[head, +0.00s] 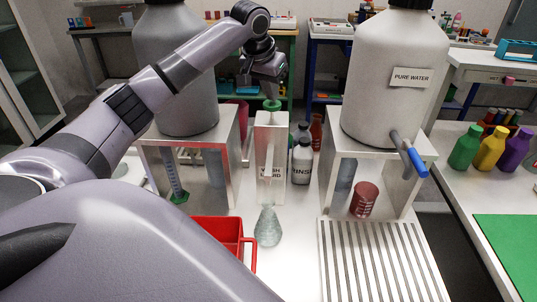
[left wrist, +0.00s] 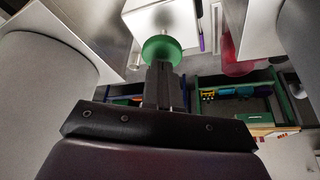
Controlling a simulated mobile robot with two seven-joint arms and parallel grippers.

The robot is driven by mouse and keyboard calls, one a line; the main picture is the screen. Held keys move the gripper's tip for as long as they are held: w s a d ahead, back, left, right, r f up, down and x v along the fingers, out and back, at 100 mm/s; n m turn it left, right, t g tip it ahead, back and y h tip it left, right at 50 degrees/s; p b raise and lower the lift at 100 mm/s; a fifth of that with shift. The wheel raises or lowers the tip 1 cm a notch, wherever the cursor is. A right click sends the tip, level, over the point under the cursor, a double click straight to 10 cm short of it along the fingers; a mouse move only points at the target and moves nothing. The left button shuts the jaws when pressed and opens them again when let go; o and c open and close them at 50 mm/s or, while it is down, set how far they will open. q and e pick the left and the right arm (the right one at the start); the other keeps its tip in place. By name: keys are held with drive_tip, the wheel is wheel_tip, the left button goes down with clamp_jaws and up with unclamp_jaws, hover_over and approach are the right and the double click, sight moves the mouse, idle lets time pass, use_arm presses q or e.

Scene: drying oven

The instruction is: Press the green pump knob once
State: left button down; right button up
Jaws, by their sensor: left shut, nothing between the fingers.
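The green pump knob (head: 271,105) stands on top of a white upright dispenser box (head: 271,135) between two large grey tanks. My left gripper (head: 271,92) points down just above the knob, with its fingers together and nothing held. In the left wrist view the fingertips (left wrist: 163,68) overlap the near edge of the green knob (left wrist: 160,51). I cannot tell whether they touch it. A clear glass flask (head: 268,228) stands in front of the box, under its thin spout. My right gripper is not in view.
Tanks stand close on both sides: a grey one (head: 175,70) and the one labelled pure water (head: 394,98). A red bin (head: 226,231) and a slatted rack (head: 372,262) lie in front.

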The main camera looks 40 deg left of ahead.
use_arm(q)
drive_tip(key=shift+f, duration=1.4)
drive_tip(key=shift+r, duration=0.1)
drive_tip(key=shift+r+p, duration=0.75)
drive_tip(key=shift+r, duration=1)
wheel_tip(320, 180, up, 6)
